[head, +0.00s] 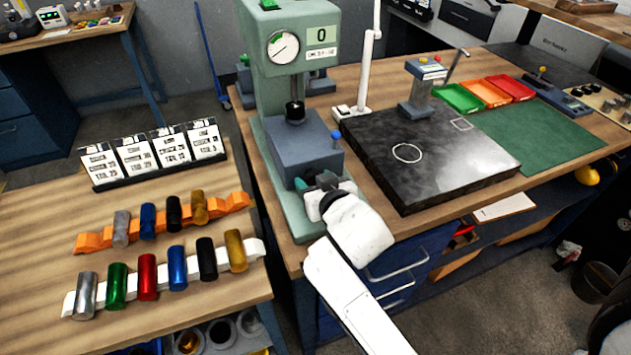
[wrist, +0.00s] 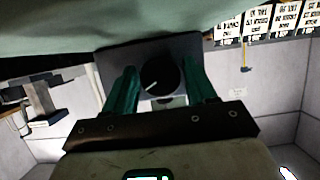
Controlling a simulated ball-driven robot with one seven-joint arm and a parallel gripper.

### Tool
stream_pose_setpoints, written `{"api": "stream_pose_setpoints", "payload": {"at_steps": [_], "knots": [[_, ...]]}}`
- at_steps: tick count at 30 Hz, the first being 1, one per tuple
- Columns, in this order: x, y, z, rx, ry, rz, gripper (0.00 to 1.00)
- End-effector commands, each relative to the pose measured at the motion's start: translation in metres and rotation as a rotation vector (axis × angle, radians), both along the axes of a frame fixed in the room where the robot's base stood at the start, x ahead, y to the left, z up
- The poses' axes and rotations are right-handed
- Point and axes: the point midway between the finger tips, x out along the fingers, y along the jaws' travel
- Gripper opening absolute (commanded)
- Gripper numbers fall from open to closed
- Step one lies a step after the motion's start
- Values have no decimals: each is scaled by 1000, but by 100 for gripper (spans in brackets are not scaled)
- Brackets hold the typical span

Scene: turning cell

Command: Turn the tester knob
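The tester (head: 300,60) is a pale green machine with a round dial gauge and a display reading 0, standing at the left end of the workbench. In the wrist view its knob (wrist: 161,75) is black and round with a white pointer line slanting to the lower left, set on a dark plate (wrist: 108,62). My gripper (head: 319,182) is at the lower front of the tester. In the wrist view its two green fingers (wrist: 160,80) stand apart on either side of the knob, with narrow gaps. I cannot tell how deep they reach. In the head view my gripper hides the knob.
A black surface plate (head: 430,160) lies right of the tester, with a white stand (head: 366,75) behind it. Coloured trays (head: 485,92) and a green mat (head: 535,140) are farther right. Left, a table holds several coloured cylinders (head: 147,277) and label cards (head: 152,152).

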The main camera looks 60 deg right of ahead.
Motion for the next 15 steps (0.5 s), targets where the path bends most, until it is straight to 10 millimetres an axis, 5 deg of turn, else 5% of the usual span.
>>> {"api": "stream_pose_setpoints", "payload": {"at_steps": [12,15], "knots": [[0,0,0,0,0,0,16],[0,0,0,12,-8,0,16]]}}
